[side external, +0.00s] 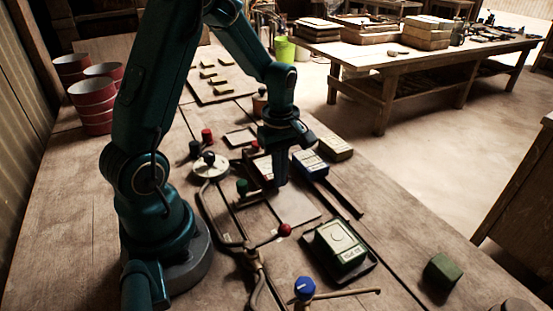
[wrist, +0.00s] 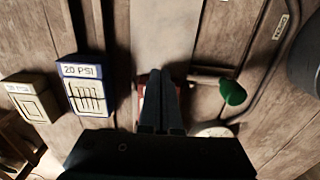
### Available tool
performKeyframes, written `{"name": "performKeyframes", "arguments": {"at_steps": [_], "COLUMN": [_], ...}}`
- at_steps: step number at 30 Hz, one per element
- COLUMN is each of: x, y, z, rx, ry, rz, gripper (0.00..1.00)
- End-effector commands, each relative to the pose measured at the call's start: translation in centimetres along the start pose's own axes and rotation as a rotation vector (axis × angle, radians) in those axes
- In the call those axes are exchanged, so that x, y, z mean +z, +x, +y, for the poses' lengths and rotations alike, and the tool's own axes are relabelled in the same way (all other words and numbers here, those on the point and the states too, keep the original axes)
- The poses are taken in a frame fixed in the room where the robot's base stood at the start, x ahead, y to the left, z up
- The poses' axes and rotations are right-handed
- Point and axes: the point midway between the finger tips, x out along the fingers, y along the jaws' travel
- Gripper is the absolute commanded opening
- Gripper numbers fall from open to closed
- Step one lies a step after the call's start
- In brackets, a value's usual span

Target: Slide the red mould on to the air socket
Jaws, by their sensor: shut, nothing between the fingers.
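My gripper (side external: 281,181) points down over the middle of the bench, shut and empty. It stands right beside the red mould (side external: 263,167), a block with a pale top, and hides part of it. In the wrist view red edges of the mould (wrist: 142,88) show beside the shut fingers (wrist: 162,84); I cannot tell whether they touch it. A pale flat plate (side external: 300,204) lies in front of the fingers and runs up the wrist view (wrist: 165,32). I cannot pick out the air socket for certain.
A blue mould marked 20 PSI (wrist: 86,83) and a tan one (wrist: 32,98) stand beside the red one. A green mould (side external: 340,244) sits on a dark tray. A red ball knob (side external: 284,230), a green knob (wrist: 232,92) and bent pipes are close by.

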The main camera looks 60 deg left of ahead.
Motion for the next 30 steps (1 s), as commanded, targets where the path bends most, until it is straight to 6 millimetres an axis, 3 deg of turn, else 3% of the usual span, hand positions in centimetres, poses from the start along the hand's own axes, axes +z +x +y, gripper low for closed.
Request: {"name": "performKeyframes", "arguments": {"at_steps": [5, 15, 20, 25, 30], "x": [-0.1, -0.1, 0.0, 1.1, 4.2], "y": [-2.1, -8.1, -9.6, -11.5, -14.4], "z": [0.2, 0.1, 0.1, 0.4, -1.1], "rx": [0.01, 0.007, 0.005, 0.057, 0.17], "ry": [0.0, -0.001, 0.0, 0.046, 0.205], "rz": [0.006, 0.004, 0.002, 0.023, 0.065], "gripper": [0.0, 0.0, 0.0, 0.0, 0.0]}}
